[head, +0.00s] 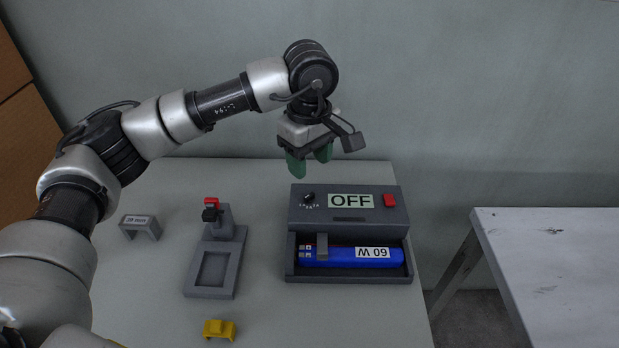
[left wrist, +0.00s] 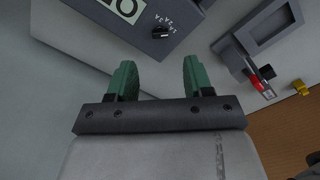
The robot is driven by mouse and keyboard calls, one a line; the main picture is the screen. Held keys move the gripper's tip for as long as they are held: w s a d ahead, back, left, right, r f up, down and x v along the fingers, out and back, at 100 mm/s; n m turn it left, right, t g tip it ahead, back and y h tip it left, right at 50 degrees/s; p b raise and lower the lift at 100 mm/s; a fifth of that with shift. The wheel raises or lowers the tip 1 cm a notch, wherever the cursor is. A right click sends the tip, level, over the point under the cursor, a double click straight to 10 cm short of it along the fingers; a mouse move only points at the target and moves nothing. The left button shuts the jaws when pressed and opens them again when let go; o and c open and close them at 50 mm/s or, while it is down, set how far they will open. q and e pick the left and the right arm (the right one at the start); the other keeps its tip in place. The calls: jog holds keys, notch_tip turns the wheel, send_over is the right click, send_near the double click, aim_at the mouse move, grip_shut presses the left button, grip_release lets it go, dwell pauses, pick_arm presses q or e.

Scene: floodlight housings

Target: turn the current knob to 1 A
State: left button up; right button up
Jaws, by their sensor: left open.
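The current knob (head: 309,196) is a small black dial on the left of the sloped panel of a grey charger box (head: 298,215), with a printed scale below it. The display next to it reads OFF (head: 350,201). My left gripper (head: 310,168) is open and empty, pointing down above and behind the box's back edge. In the left wrist view the knob (left wrist: 160,31) lies beyond the two green fingertips (left wrist: 158,70), apart from them. The exact mark it points to is too small to tell. My right gripper is not in view.
A blue battery labelled 60 W (head: 340,256) lies in the box's front bay. A red button (head: 390,200) is at the panel's right. Left stand a grey fixture with a red clamp (head: 217,250), a grey bracket (head: 140,227) and a yellow block (head: 219,329). A second table (head: 550,250) is at right.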

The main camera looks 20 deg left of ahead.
pick_arm(q)
notch_tip(320, 180, up, 3)
jog(key=shift+f, duration=0.15)
dwell(0.3)
